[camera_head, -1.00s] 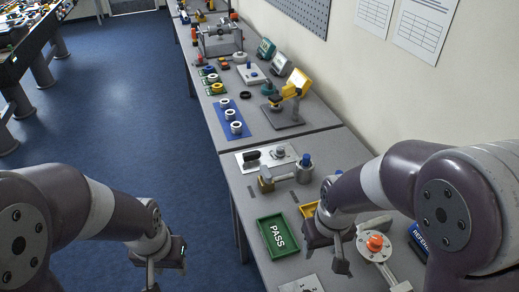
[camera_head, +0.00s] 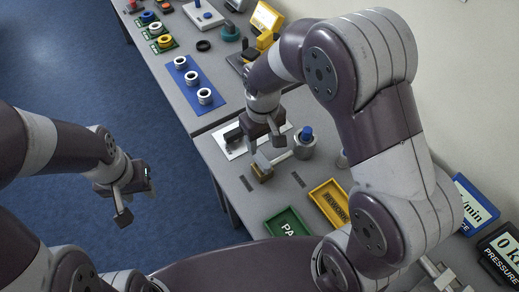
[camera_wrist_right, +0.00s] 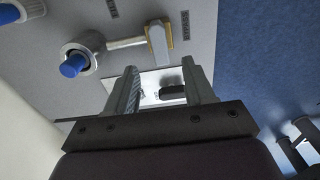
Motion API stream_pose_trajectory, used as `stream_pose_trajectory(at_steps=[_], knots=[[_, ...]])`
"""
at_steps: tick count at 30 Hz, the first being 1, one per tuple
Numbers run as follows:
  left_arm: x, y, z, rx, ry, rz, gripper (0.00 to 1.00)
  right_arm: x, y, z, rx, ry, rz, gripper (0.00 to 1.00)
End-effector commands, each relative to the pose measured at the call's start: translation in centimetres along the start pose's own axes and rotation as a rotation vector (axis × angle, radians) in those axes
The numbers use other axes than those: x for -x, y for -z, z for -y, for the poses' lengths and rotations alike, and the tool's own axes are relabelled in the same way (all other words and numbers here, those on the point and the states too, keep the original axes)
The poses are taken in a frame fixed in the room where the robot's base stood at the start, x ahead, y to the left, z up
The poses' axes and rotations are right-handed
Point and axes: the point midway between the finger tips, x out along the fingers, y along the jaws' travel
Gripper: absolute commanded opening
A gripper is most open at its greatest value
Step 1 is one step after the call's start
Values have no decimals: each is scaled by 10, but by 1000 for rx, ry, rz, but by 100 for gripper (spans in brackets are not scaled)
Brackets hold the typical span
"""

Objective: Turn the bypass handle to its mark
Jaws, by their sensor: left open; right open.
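The bypass handle is a pale lever (camera_wrist_right: 127,43) running from a round blue-capped grey valve (camera_wrist_right: 74,62) to an upright end grip with a tan block (camera_wrist_right: 159,40). In the head view the blue-capped valve (camera_head: 305,143) and tan block (camera_head: 262,170) stand on the grey table. My left gripper (camera_head: 134,194) is open and empty over the floor.
A white plate with a black grip (camera_head: 233,135) lies beneath my right gripper. A green tray (camera_head: 286,222) and a yellow tray (camera_head: 328,205) sit nearer. A blue mat (camera_head: 180,78) with white rings lies further back. Displays (camera_head: 473,203) stand at the right.

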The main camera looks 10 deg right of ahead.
Motion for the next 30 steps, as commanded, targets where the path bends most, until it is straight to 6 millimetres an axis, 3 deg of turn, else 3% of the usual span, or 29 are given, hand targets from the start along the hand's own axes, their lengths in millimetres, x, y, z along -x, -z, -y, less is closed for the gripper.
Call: stream_pose_trajectory(at_steps=[3, 9, 20, 21, 26, 30], knots=[[4, 1, 0, 0, 0, 0, 43, -30, -2, 0, 0, 1, 6, 53], [7, 1, 0, 0, 0, 0, 43, -69, -1, 0, -1, 0, 3, 53], [8, 1, 0, 0, 0, 0, 43, -81, 0, 0, -1, 0, -1, 53], [8, 1, 0, 0, 0, 0, 43, -81, 0, 0, -1, 0, -1, 50], [8, 1, 0, 0, 0, 0, 43, -81, 0, 0, -1, 0, -1, 0], [8, 1, 0, 0, 0, 0, 43, -80, 0, 0, -2, 0, -1, 0]])
